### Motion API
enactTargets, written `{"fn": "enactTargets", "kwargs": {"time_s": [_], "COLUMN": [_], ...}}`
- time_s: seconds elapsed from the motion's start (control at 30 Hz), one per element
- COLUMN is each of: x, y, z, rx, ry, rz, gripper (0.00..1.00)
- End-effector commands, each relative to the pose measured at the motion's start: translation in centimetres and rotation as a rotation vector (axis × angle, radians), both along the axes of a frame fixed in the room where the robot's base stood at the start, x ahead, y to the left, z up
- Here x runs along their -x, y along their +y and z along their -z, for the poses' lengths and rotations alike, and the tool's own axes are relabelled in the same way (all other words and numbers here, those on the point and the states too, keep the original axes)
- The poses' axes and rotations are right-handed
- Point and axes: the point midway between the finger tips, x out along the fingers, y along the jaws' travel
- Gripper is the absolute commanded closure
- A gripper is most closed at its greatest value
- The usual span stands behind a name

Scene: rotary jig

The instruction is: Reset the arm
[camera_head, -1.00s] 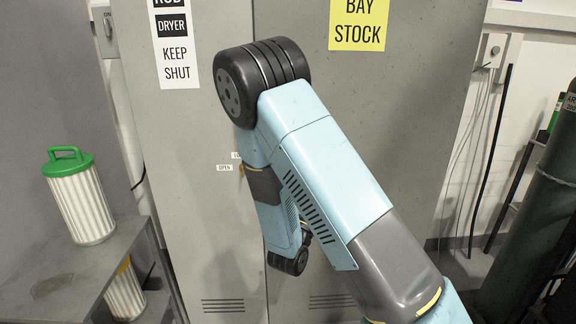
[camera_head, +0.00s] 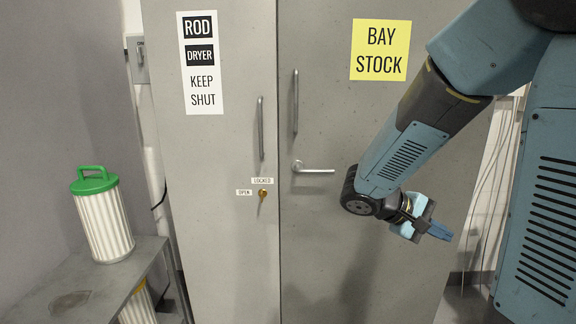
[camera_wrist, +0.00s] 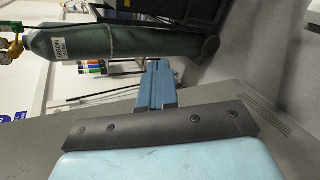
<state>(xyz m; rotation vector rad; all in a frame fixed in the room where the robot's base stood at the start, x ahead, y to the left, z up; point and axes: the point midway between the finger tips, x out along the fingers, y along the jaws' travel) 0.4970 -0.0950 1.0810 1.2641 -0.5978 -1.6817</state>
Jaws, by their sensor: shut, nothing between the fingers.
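My arm comes in from the upper right of the head view and bends down toward the middle right. My gripper (camera_head: 437,231) is at its end, in front of the lower right cabinet door and apart from any object I can make out. Its blue fingers are together with nothing between them. In the wrist view the shut fingers (camera_wrist: 156,86) point away toward a green gas cylinder (camera_wrist: 110,42), which appears lying sideways in that tilted picture.
A grey cabinet (camera_head: 325,240) with both doors shut fills the middle. It has upright handles, a lever handle (camera_head: 313,169) and a key (camera_head: 262,194) in a lock. At left, a green-lidded filter (camera_head: 104,220) stands on a grey bench (camera_head: 75,290), with another filter (camera_head: 140,306) below.

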Motion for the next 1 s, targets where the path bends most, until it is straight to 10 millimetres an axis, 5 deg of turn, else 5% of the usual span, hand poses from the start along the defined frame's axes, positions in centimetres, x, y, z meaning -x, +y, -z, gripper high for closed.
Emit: {"fn": "enactTargets", "kwargs": {"time_s": [0.4,1.0], "x": [6.3,10.2], "y": [2.1,8.7], "z": [-1.7,-8.2], "rx": [-0.506,-1.061], "ry": [-0.178,-0.625], "rz": [0.142,0.084], "gripper": [1.00,1.00]}}
